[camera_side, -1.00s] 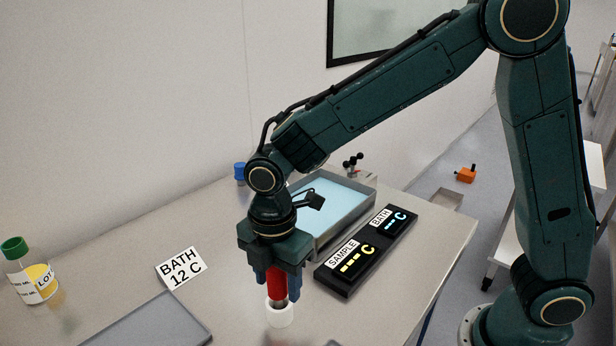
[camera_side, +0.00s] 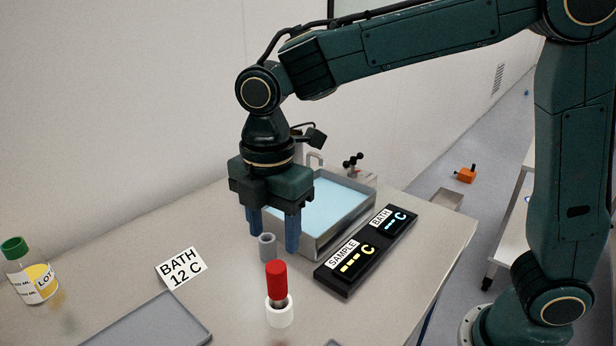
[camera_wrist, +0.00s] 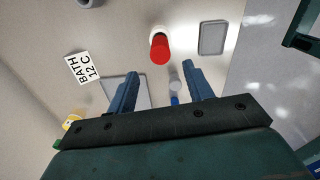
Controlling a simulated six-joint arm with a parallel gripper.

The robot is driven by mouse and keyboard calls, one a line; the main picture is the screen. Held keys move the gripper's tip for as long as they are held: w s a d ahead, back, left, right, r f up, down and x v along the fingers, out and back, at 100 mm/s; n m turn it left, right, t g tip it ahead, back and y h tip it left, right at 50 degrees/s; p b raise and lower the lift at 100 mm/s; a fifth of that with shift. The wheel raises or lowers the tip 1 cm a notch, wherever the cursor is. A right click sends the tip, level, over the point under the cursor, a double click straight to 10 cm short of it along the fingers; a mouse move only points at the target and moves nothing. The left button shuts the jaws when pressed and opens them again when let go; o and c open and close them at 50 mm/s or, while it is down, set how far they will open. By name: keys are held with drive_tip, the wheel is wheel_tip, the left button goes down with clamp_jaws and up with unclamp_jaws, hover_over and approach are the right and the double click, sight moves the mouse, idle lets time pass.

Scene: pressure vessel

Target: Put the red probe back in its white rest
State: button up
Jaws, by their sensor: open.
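The red probe (camera_side: 277,280) stands upright in its white rest (camera_side: 279,314) near the front of the table. The red top of the probe also shows in the wrist view (camera_wrist: 160,50), and the white rest (camera_wrist: 158,31) shows just beyond it. My gripper (camera_side: 271,234) is open and empty. It hangs above the table, behind the probe and higher than it, apart from it. Its blue fingers (camera_wrist: 157,90) are spread wide in the wrist view. The probe's lower tip is hidden inside the rest.
A grey cylindrical holder (camera_side: 267,247) stands below my gripper. Behind it is a bath tray (camera_side: 312,252) of pale blue liquid. A black display unit (camera_side: 338,285) lies to the right. A BATH 12 C card (camera_side: 180,268), a bottle (camera_side: 32,275) and a grey tray (camera_side: 150,325) are at left.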

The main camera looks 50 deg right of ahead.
drive_tip(key=shift+r, duration=0.9)
drive_tip(key=shift+s+d+r, duration=0.15)
drive_tip(key=shift+d+r, duration=0.05)
drive_tip(key=shift+d, duration=0.25)
drive_tip(key=s+d+r+m+t, duration=0.1)
drive_tip(key=s+d+m+t, duration=0.4)
drive_tip(key=s+d+m, duration=1.2)
drive_tip(key=shift+d+r+m+t, duration=0.3)
drive_tip(key=shift+d+m, duration=0.25)
drive_tip(key=shift+m, duration=0.65)
drive_tip(key=shift+w, duration=0.1)
